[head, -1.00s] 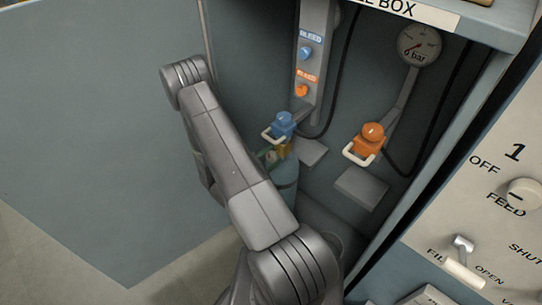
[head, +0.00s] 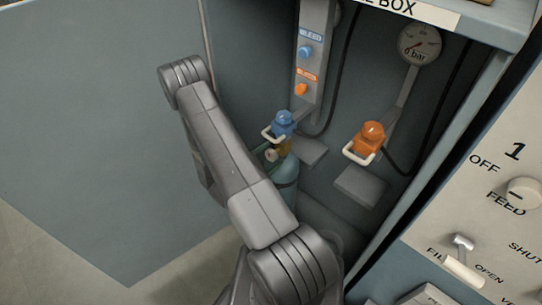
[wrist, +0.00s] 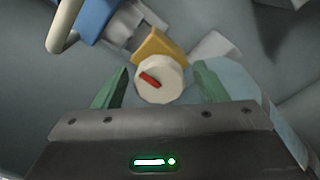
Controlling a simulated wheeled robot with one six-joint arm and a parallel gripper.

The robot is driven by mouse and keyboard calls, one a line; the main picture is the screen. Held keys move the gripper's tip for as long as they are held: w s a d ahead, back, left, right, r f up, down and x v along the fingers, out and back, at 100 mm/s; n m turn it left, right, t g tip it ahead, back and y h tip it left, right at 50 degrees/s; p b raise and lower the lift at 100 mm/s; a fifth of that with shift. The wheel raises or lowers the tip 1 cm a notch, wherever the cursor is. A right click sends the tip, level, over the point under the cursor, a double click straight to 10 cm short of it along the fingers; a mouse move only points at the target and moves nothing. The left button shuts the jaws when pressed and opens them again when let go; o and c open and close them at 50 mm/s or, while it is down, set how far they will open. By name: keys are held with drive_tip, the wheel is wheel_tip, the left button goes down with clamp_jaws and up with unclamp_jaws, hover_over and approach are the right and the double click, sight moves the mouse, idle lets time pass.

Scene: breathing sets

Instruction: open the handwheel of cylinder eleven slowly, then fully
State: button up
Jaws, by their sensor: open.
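A cream handwheel (wrist: 162,84) with a red mark sits in front of a yellow valve body (wrist: 158,46) in the wrist view. My gripper (wrist: 160,68) is open, with one green finger on each side of the handwheel and a visible gap on both sides. In the head view the small handwheel (head: 271,155) shows below a blue connector (head: 282,123), at the top of a blue-green cylinder (head: 286,180). My arm hides most of the gripper and part of the cylinder there. No cylinder number is readable.
An orange connector (head: 369,138) with a white handle stands to the right, above a grey block (head: 360,186). A gauge (head: 419,43) marked bar hangs above. A panel (head: 312,60) carries blue and orange bleed knobs. The box's right wall (head: 428,170) bounds the space.

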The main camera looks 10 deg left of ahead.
drive_tip(key=v, duration=1.3)
drive_tip(key=shift+s, duration=0.2)
drive_tip(key=shift+w, duration=0.1)
drive_tip(key=x, duration=1.3)
drive_tip(key=shift+w+d, duration=0.15)
drive_tip(key=shift+w, duration=0.15)
drive_tip(key=shift+s, duration=0.1)
